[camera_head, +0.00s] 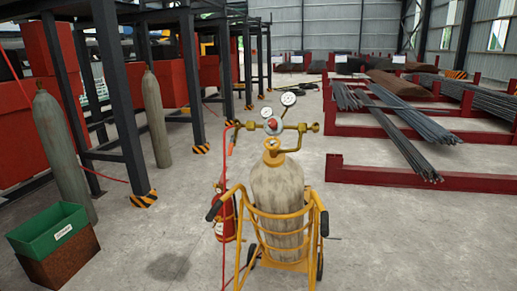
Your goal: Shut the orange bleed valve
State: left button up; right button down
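A beige gas cylinder (277,190) stands upright in a yellow hand cart (284,265) just ahead of me. Brass regulator fittings (300,128) sit on top of it, with two round white-faced gauges, an upper one (288,98) and a lower one (267,113). A small red-orange knob (272,126) is at the middle of the fittings. A thin orange piece (233,139) hangs at the left end. I cannot tell which of these is the bleed valve, or whether it is open. Neither of my grippers is in view.
A red fire extinguisher (225,215) and a red hose (223,170) are left of the cart. Two grey cylinders, a green bin (48,232) and dark steel posts (122,100) stand left. Red racks (430,178) with rebar are at right. Floor right of the cart is clear.

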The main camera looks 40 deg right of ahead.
aim_at(230, 146)
jog(key=z, duration=0.5)
jog(key=i, duration=0.55)
jog(key=z, duration=0.35)
